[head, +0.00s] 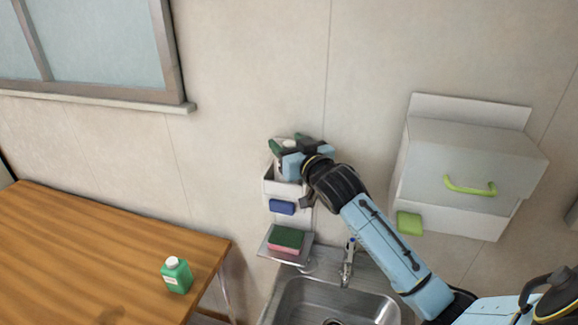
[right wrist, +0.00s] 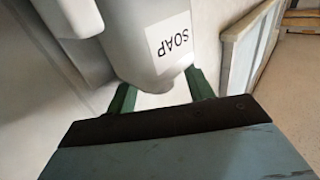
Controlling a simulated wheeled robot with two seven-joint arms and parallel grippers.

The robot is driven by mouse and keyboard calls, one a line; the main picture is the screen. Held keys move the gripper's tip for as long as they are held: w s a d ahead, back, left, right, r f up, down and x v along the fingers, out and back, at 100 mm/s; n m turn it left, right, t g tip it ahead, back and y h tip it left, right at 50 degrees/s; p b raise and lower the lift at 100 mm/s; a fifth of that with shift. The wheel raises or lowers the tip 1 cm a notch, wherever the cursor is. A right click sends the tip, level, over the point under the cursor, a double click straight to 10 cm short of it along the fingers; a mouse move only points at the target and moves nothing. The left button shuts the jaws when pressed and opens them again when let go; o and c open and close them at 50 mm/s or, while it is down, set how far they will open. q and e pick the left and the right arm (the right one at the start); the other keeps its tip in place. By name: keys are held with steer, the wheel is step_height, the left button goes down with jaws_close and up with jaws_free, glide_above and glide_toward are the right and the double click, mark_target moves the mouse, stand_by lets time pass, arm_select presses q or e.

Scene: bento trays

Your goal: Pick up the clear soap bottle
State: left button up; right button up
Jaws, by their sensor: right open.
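The clear soap bottle (right wrist: 135,40) looks pale grey, with a white SOAP label, in the right wrist view. In the head view only a little of it (head: 280,167) shows at the white wall holder, mostly hidden by my gripper. My right gripper (right wrist: 161,92) is open, with its green fingertips on either side of the bottle's lower end as pictured. I cannot tell whether they touch it. In the head view the right gripper (head: 287,144) is at the top of the holder. My left gripper is not in view.
The white wall holder (head: 270,190) carries a blue sponge (head: 282,207). Below are a green-and-pink sponge (head: 286,239) and a steel sink (head: 330,298) with a faucet (head: 348,262). A green bottle (head: 176,275) stands on the wooden table (head: 90,250). A wall cabinet (head: 465,160) is at right.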

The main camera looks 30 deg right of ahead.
jaws_close()
stand_by(0.4)
